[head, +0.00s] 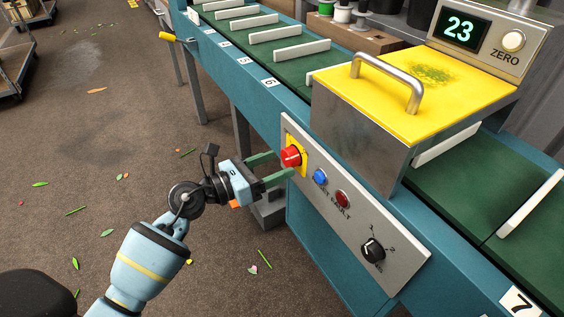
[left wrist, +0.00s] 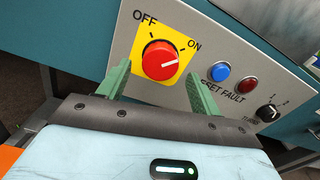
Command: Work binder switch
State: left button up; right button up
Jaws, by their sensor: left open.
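The binder switch is a red round knob (head: 291,156) on a yellow plate, set in the grey control panel (head: 325,160). In the left wrist view the red knob (left wrist: 160,60) has a white mark pointing right, toward the ON side; OFF is printed at upper left. My left gripper (head: 286,164) is open with green fingers, facing the panel right by the knob. In the left wrist view the fingers (left wrist: 158,73) stand on either side of the knob, apart from it. I cannot tell whether the tips reach past its front. My right gripper is not in view.
Beside the knob are a blue button (head: 320,177), a red button (head: 342,199) and a black selector (head: 373,250). Above stands a metal box with a yellow lid (head: 405,90) and a display reading 23 (head: 460,29). A green slatted conveyor (head: 250,30) runs past. Leaves litter the floor.

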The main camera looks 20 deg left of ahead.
pick_arm(q)
jog(key=shift+x, duration=0.95)
jog(key=shift+w+d, duration=0.1)
jog(key=shift+w, duration=0.1)
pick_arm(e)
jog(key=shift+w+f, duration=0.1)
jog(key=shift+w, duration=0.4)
pick_arm(q)
jog(key=c, duration=1)
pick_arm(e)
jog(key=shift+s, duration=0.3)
